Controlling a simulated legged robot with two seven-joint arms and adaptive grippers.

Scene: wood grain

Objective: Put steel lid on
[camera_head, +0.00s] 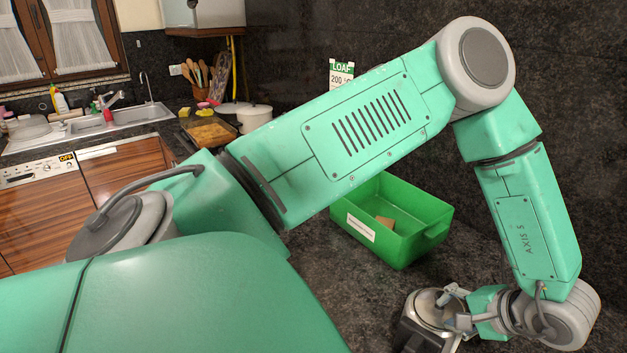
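A round, shiny steel lid (428,309) shows at the bottom of the view, right of the middle. It is over a dark grey and silver vessel (417,338) that the lower edge cuts off. I cannot tell whether the lid rests on it or is held just above. My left gripper (456,307) comes to the lid from the right, with its fingers over the lid's right part. Whether the fingers are spread or closed on the lid's handle is too small to tell. My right gripper is out of view.
A green bin (400,250) with a small brown piece inside stands on the dark counter behind the lid. A white pot (255,118), a tray of food (210,132) and a sink (120,119) are further back. My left arm hides much of the middle.

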